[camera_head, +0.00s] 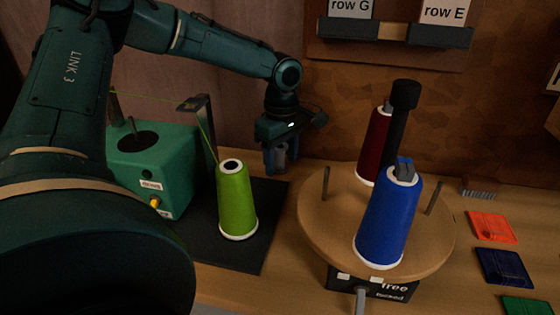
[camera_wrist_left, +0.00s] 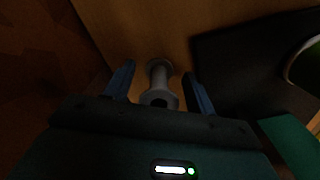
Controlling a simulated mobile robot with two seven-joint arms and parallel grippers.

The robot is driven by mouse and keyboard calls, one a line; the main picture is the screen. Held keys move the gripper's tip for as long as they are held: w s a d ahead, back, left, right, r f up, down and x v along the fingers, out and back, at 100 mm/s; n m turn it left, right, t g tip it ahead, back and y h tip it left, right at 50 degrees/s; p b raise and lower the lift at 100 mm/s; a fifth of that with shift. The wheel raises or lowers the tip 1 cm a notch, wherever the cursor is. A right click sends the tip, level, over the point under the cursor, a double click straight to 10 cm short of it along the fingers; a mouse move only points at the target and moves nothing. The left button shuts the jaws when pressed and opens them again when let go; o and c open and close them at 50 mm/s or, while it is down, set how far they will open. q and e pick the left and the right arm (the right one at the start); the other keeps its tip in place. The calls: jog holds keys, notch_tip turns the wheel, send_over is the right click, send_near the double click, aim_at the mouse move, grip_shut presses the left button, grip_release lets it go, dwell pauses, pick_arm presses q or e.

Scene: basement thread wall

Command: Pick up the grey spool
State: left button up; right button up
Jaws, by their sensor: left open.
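The grey spool (camera_wrist_left: 159,78) stands on the table in the left wrist view. It has a narrow waist and flared ends, with a dark hole in the near end. My left gripper (camera_wrist_left: 158,88) is open, with one blue finger on each side of the spool and a gap on both sides. In the head view my left gripper (camera_head: 281,157) points down at the back of the table, beside the dark mat, and its fingers mostly hide the spool. My right gripper is in neither view.
A green thread cone (camera_head: 237,205) stands on a dark mat (camera_head: 266,226) by a green machine (camera_head: 160,170). A round wooden turntable (camera_head: 318,225) carries a blue cone (camera_head: 388,220) and a dark red cone (camera_head: 374,145). A wall rack (camera_head: 390,45) hangs behind.

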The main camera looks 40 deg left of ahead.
pick_arm(q)
jog(key=c, duration=1)
jog(key=shift+r, duration=0.1)
